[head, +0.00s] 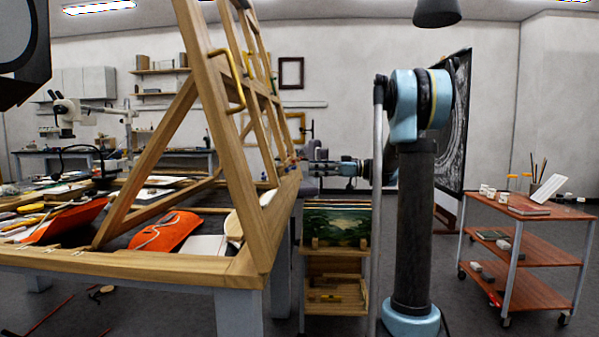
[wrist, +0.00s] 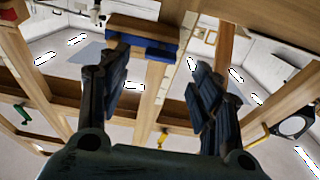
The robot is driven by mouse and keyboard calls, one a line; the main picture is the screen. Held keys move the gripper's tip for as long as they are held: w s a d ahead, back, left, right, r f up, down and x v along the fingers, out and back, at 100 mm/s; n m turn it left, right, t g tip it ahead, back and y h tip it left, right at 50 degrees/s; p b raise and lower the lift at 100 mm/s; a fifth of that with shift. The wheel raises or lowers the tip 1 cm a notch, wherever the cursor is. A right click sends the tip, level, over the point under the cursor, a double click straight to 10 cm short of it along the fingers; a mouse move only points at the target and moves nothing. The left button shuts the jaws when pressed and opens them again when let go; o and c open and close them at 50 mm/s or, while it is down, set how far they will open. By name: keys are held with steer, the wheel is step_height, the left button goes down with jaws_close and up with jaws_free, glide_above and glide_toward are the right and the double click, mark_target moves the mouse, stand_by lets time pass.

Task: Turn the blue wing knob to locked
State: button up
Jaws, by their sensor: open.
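A blue wing-like bar (wrist: 150,47), which looks like the blue wing knob, lies across a wooden block on the wooden frame in the upper middle of the wrist view. My gripper (wrist: 155,72) is open, its two dark fingers spread and pointing up towards the frame. The bar shows beyond and between the fingertips; I cannot tell whether they touch. No lock marking is readable. In the head view my gripper is small beside the right edge of the large wooden easel (head: 222,150), and I cannot make out the knob there.
The wrist view shows a green piece (wrist: 22,113) and a yellow piece (wrist: 162,138) on other frame bars. The easel stands on a cluttered workbench (head: 150,262) with an orange pouch (head: 166,232). A red-shelved trolley (head: 525,262) stands right. Wooden bars surround my gripper.

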mark_target(293, 168)
steer(key=a, duration=0.6)
steer(key=shift+a, duration=0.15)
steer(key=shift+w, duration=0.1)
steer(key=shift+c, duration=0.5)
steer(key=c, duration=1)
